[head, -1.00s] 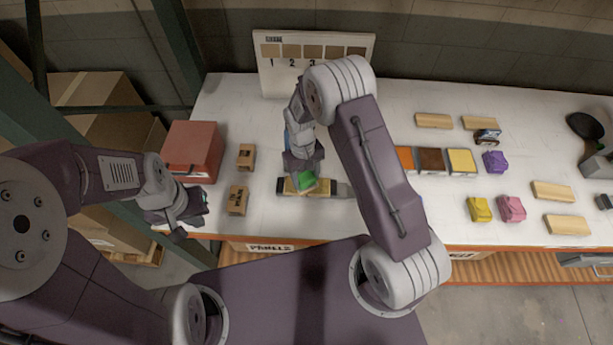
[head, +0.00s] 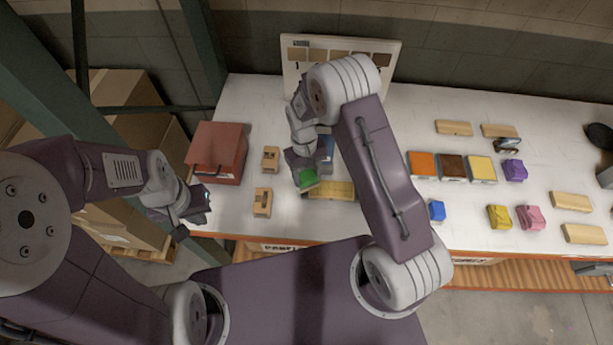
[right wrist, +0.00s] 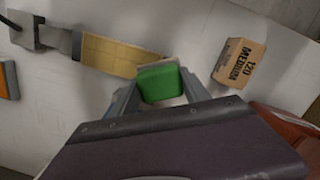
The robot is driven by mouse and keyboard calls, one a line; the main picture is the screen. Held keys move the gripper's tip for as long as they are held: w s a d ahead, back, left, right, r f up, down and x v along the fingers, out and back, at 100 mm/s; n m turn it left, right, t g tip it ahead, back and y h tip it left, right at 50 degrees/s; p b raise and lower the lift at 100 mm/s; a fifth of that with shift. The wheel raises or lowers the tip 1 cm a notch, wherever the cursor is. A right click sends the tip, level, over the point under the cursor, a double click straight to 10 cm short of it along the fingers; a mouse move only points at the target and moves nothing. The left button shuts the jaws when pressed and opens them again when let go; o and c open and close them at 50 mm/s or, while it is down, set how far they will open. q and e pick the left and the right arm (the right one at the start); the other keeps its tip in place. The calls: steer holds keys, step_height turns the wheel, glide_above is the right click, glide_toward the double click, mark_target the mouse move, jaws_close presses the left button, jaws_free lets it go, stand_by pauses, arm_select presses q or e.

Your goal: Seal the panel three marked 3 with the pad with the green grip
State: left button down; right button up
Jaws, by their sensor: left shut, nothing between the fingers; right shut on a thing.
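My right gripper (right wrist: 160,88) is shut on the pad with the green grip (right wrist: 160,82), which also shows in the head view (head: 308,178). A pale yellowish panel (right wrist: 110,55) lies on the table, with a grey clamp-like fixture (right wrist: 35,33) at its far end. The pad is at the panel's near end in the right wrist view; I cannot tell if they touch. In the head view the arm partly hides the panel (head: 338,190), and its number cannot be read. My left gripper (head: 188,207) is shut and empty, off the table's left front edge.
A board with numbered wood samples (head: 384,90) stands at the back. A red box (head: 217,150) and two sanding blocks (head: 270,158) (head: 262,200) are left of the panel. Orange, brown and yellow colour trays (head: 422,165), coloured pads (head: 437,210) and loose wood pieces are to the right.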

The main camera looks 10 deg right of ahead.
steer(key=r+p, duration=0.1)
steer(key=r, duration=0.2)
steer(key=shift+s+d+p, duration=0.2)
steer(key=shift+d+p, duration=0.2)
steer(key=shift+w+a+r+p, duration=0.1)
steer(key=shift+a+r+p, duration=0.05)
steer(key=shift+r+p, duration=0.35)
steer(key=shift+w+a+r+p, duration=0.1)
steer(key=shift+r+p, duration=0.25)
steer(key=shift+r, duration=0.4)
steer(key=shift+s+d+r, duration=0.1)
steer(key=shift+s, duration=0.05)
